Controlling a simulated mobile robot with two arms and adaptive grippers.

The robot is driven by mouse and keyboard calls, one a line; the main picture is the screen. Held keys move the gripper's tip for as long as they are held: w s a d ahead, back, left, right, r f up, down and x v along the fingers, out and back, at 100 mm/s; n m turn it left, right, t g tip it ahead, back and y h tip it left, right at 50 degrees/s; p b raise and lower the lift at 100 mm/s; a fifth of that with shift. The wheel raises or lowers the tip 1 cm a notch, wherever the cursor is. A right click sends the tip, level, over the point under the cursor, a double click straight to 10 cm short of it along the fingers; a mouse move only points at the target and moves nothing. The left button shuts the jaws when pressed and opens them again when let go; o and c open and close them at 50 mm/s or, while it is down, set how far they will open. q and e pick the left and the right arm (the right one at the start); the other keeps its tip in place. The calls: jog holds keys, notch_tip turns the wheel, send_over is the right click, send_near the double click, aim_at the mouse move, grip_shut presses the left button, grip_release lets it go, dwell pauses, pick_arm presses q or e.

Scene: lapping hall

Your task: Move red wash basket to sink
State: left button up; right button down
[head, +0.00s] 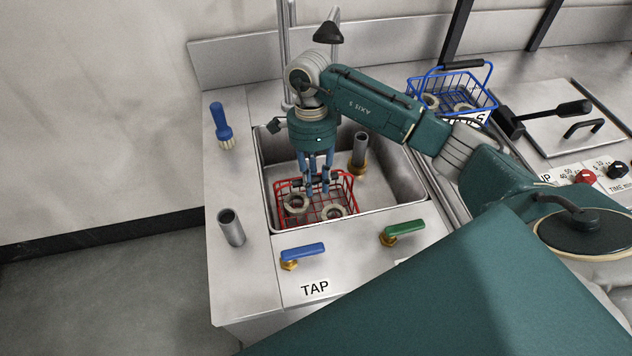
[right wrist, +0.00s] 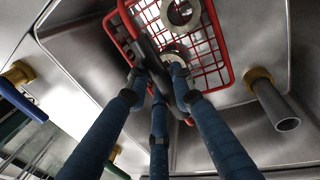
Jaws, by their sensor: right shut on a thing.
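The red wash basket (head: 285,216) is a wire basket with several metal rings in it. It is inside the sink (head: 390,188), toward the sink's front left. My right gripper (head: 318,190) reaches down from above and is shut on the basket's dark handle. In the right wrist view the blue fingers of the gripper (right wrist: 162,80) close around the handle, with the red basket (right wrist: 222,50) beyond them. I cannot tell whether the basket rests on the sink floor. My left gripper is not in view.
A blue wire basket (head: 481,98) with rings stands on the counter at the right. An upright pipe (head: 361,150) rises inside the sink. A blue brush (head: 221,122), a metal tube (head: 231,228), and blue (head: 303,252) and green (head: 405,227) tap levers stand around the sink's edge.

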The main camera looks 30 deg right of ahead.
jog(key=shift+w+f, duration=0.1)
jog(key=shift+f, duration=0.5)
jog(key=c, duration=1.5)
grip_release()
jog(key=shift+f, duration=0.15)
jog(key=r+p, duration=0.1)
jog(key=r, duration=0.3)
jog(key=w+r+p, duration=0.1)
jog(key=r+p, duration=0.1)
jog(key=r, duration=0.2)
jog(key=w+r+p, duration=0.1)
jog(key=r+p, duration=0.1)
jog(key=r, duration=0.2)
jog(key=shift+d, duration=0.3)
jog(key=shift+r, duration=0.1)
